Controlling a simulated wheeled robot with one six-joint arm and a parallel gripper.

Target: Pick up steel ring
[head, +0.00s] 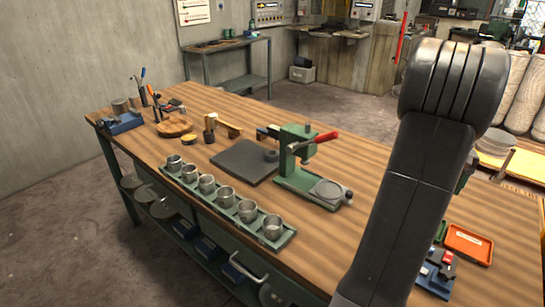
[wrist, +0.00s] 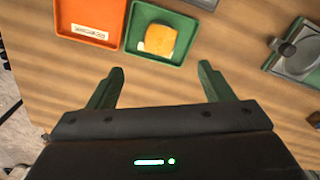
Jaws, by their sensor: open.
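I cannot single out the steel ring with certainty. In the head view a small grey round piece (head: 271,155) sits at the right edge of a dark square slab (head: 240,160), and it may be the ring. A grey disc (head: 328,190) lies on the base of the green lever press (head: 295,170); part of that disc shows at the right of the wrist view (wrist: 298,55). My gripper (wrist: 161,69) is open and empty in the wrist view, its green fingers spread over the wooden bench. In the head view my arm hides the gripper.
A green rack (head: 168,172) holds several steel cups along the bench's front edge. An orange tray (wrist: 92,18) and a green tray (wrist: 133,32) with a yellow-orange block (wrist: 160,39) lie beyond my fingers.

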